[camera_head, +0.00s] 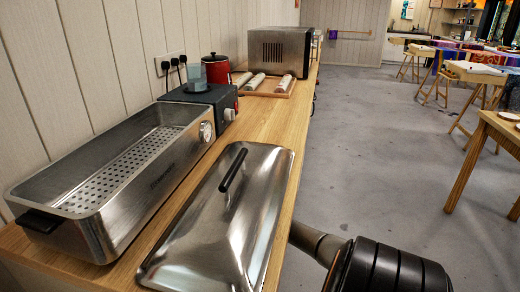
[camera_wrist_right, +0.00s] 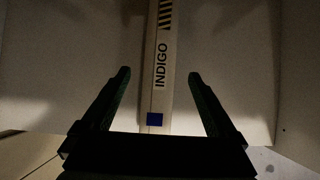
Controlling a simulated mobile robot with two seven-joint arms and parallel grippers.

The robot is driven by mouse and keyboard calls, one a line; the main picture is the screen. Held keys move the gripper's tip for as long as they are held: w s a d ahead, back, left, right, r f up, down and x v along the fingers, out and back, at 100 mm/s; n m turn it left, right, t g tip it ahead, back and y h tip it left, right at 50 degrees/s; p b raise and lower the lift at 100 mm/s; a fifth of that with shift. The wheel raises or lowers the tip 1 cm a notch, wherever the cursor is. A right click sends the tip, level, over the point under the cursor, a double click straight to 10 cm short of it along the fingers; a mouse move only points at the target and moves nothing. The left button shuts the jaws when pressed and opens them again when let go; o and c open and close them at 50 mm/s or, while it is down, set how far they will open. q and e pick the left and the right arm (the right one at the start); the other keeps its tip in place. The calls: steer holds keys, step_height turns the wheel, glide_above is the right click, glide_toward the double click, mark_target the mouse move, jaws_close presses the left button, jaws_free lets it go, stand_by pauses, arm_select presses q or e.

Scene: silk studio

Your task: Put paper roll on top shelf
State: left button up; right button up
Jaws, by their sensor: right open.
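In the right wrist view, a pale paper roll (camera_wrist_right: 165,45) marked INDIGO, with dark stripes and a blue square, runs up from the middle to the top edge. It lies in front of a pale, flat, dim surface. My right gripper (camera_wrist_right: 159,78) is open, with one finger on each side of the roll and a gap on both sides. I cannot tell how far the fingertips are from it in depth. No shelf can be made out for certain. My left gripper is in neither view.
In the head view, a wooden counter (camera_head: 262,118) holds a steel steamer (camera_head: 160,185), its lid (camera_head: 225,225), a dark control box (camera_head: 205,98), a red pot (camera_head: 217,68), a tray with several pale rolls (camera_head: 270,83) and a steel oven (camera_head: 275,52). Open grey floor (camera_head: 385,130) lies right.

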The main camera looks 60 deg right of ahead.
steer(key=s, duration=0.2)
steer(key=s+d, duration=0.1)
steer(key=s, duration=0.2)
steer(key=s+d, duration=0.1)
steer(key=s, duration=0.2)
steer(key=shift+d+p, duration=0.15)
steer(key=shift+p, duration=0.15)
